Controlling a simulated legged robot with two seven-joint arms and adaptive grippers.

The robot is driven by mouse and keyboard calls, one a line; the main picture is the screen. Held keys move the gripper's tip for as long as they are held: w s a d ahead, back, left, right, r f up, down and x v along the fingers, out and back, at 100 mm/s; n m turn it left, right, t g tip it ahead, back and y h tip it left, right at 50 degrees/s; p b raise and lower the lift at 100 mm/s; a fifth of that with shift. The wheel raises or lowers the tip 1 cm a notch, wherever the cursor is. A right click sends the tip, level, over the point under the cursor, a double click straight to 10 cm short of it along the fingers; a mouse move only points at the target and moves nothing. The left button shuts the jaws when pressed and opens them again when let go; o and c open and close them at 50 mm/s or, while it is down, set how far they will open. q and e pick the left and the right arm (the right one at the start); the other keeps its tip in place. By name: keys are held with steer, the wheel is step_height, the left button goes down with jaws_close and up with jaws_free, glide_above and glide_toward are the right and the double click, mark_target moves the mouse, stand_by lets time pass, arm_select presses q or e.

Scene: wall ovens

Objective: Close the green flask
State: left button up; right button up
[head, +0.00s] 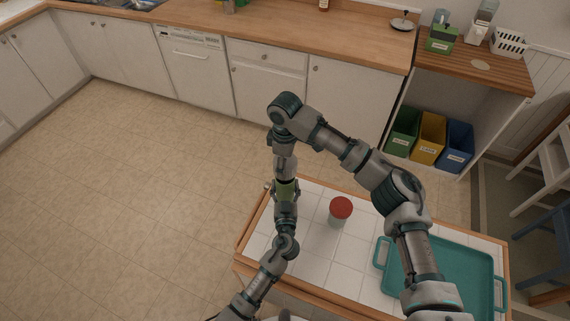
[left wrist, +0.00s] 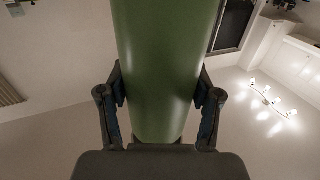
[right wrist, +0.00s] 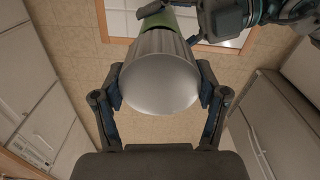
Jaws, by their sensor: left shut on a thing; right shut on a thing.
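The green flask (head: 287,189) is held above the tiled table in the head view, its body filling the middle of the left wrist view (left wrist: 168,70). My left gripper (left wrist: 160,100) is shut around the flask's body, a finger on each side. A ribbed silver cap (right wrist: 160,75) sits between the fingers of my right gripper (right wrist: 160,92), which is shut on it. In the head view the cap (head: 287,166) is directly above the flask, in line with it. The green body shows right behind the cap in the right wrist view; I cannot tell how tightly they meet.
A red-lidded jar (head: 340,211) stands on the white-tiled table (head: 316,250), right of the flask. A teal tray (head: 455,275) lies at the table's right side, partly behind my right arm. Green, yellow and blue bins (head: 430,138) stand under the far counter. Floor is clear at left.

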steer(key=shift+f, duration=0.5)
steer(key=shift+f, duration=0.15)
steer(key=shift+f, duration=0.75)
steer(key=shift+f, duration=0.6)
arm_select(q)
jaws_close()
